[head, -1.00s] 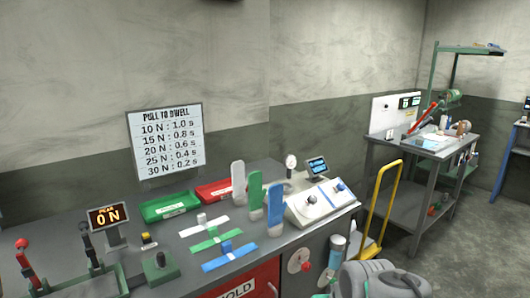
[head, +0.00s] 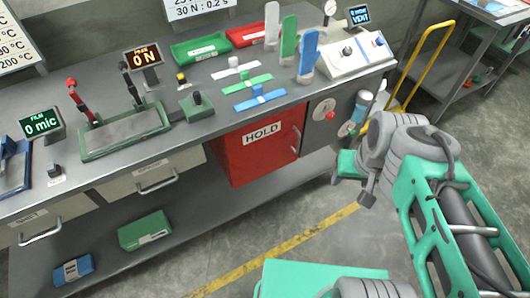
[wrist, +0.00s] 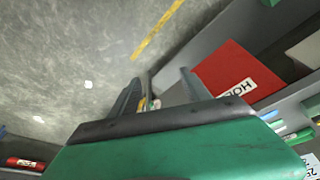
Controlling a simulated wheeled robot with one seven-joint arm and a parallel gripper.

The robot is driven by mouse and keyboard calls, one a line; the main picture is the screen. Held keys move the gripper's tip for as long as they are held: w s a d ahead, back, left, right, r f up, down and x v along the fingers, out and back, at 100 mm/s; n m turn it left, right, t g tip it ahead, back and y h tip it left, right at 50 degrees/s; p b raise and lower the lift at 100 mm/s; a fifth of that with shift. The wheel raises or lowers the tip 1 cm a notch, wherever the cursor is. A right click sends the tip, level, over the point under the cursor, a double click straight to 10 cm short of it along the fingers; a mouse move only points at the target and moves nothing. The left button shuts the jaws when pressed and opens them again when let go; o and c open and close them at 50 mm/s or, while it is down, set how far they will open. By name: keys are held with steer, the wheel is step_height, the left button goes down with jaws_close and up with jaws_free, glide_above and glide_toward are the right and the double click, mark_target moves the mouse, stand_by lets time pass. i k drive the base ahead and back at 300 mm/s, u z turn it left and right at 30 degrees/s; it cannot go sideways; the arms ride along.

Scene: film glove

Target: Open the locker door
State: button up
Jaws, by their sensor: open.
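The red locker (head: 255,150) labelled HOLD hangs under the bench in the head view, and its door looks closed. A pale upright handle (head: 296,138) is near the front's right edge. The locker also shows upside down at the right of the wrist view (wrist: 222,72). My gripper (wrist: 160,77) is open there, with two dark fingers apart and no contact with the locker.
The grey bench (head: 150,160) carries a press, displays, coloured strips and trays. A grey panel with a round dial (head: 324,110) adjoins the locker. A green box (head: 145,230) sits on the lower shelf. A yellow trolley handle (head: 420,65) stands right. Floor before the bench is clear.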

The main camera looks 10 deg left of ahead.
mark_target(259, 148)
steer(key=u, duration=1.1)
steer(key=i, duration=0.7)
steer(key=u, duration=0.05)
